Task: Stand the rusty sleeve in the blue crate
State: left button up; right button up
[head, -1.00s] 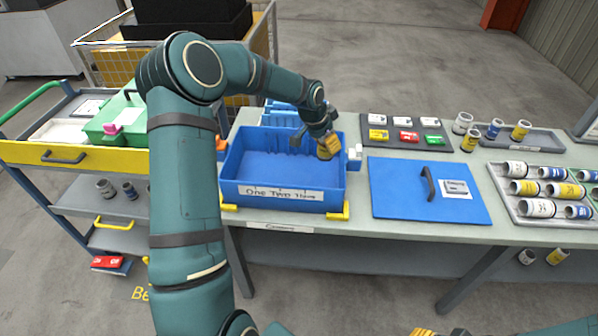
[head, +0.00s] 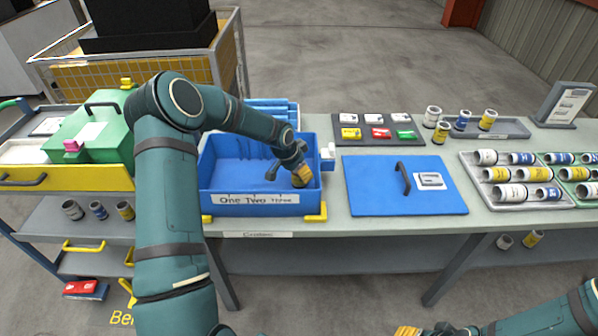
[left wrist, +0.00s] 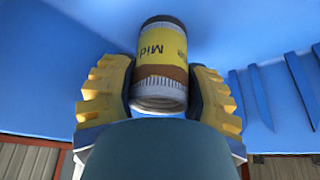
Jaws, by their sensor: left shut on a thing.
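The blue crate (head: 209,183) stands on the bench with a "One Two Three" label on its front wall. My left gripper (head: 301,179) is inside its right part, near the front right corner, pointing down. In the left wrist view its yellow fingers (left wrist: 160,95) are shut on a sleeve (left wrist: 161,60) with a yellow label, a rust-brown band and a pale ribbed end. Blue crate surfaces surround the sleeve; whether it touches the floor I cannot tell. My right gripper (head: 420,331) is at the bottom edge, mostly cut off.
A blue lid (head: 378,190) with a dark handle lies right of the crate. Trays of labelled sleeves (head: 495,205) stand further right, and a board of coloured blocks (head: 350,119) behind. A green box (head: 95,145) sits on a cart at left. Dividers line the crate's back wall.

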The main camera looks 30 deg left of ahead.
pick_arm(q)
jog(key=shift+r, duration=0.15)
jog(key=o, duration=1.3)
jog(key=shift+f, duration=0.2)
jog(key=shift+s+r, duration=0.1)
jog(key=shift+r, duration=0.45)
jog(key=p+v, duration=0.1)
jog(key=v, duration=1)
jog(key=shift+s+r+p, duration=0.1)
jog(key=shift+s+p, duration=0.05)
jog(key=shift+p, duration=0.2)
